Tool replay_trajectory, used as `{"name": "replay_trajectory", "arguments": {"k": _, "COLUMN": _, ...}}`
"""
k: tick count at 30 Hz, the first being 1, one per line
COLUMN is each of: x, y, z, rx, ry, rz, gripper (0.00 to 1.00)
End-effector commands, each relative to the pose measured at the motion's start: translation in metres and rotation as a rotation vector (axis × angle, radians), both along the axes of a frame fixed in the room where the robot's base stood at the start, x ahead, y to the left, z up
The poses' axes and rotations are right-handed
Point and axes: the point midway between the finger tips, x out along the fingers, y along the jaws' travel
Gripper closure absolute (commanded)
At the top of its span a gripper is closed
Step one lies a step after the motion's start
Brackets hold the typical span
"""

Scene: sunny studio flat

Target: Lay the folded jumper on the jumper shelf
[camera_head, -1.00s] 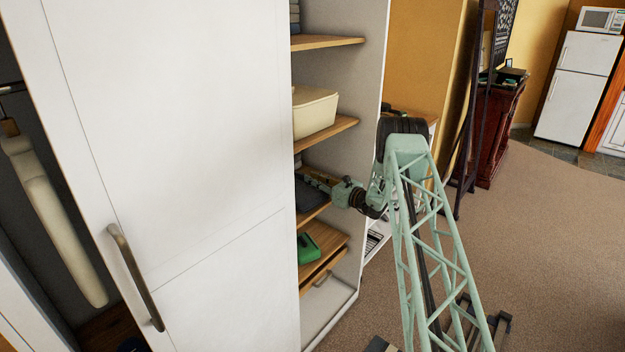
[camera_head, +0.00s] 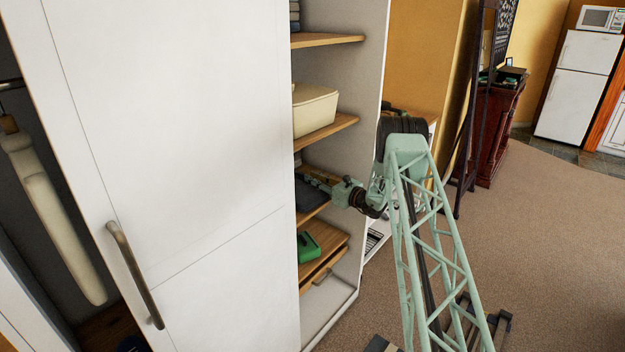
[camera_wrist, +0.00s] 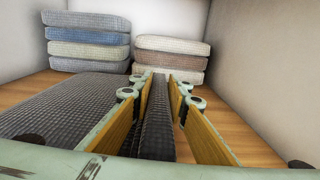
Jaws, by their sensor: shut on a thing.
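A dark grey folded jumper (camera_wrist: 156,125) shows as a narrow upright strip between the wood-faced fingers of my gripper (camera_wrist: 157,88) in the wrist view. The fingers are shut on it. A flat dark knit piece (camera_wrist: 65,108) lies on the wooden shelf (camera_wrist: 225,130) left of the fingers; I cannot tell if it is the same jumper. In the head view my gripper (camera_head: 326,187) reaches into the open wardrobe from the right, at a middle shelf. Dark cloth (camera_head: 309,197) shows there, partly hidden by the white door.
Two stacks of folded knits, a left one (camera_wrist: 88,42) and a right one (camera_wrist: 170,60), stand at the shelf's back. The door (camera_head: 180,150) covers the left side. A cream bin (camera_head: 315,110) sits above and a green object (camera_head: 307,247) below. Bare shelf lies right of the fingers.

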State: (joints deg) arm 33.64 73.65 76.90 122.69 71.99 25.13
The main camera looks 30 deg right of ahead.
Motion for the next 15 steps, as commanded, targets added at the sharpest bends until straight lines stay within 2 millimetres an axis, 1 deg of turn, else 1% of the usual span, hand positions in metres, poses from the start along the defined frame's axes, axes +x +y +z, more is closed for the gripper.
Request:
{"name": "replay_trajectory", "arguments": {"k": 14, "x": 0.0002, "y": -0.0002, "z": -0.0053, "rx": 0.000, "ry": -0.001, "rz": 0.000, "gripper": 0.99}}
{"name": "replay_trajectory", "arguments": {"k": 15, "x": 0.0003, "y": -0.0002, "z": -0.0054, "rx": 0.000, "ry": -0.001, "rz": 0.000, "gripper": 0.84}}
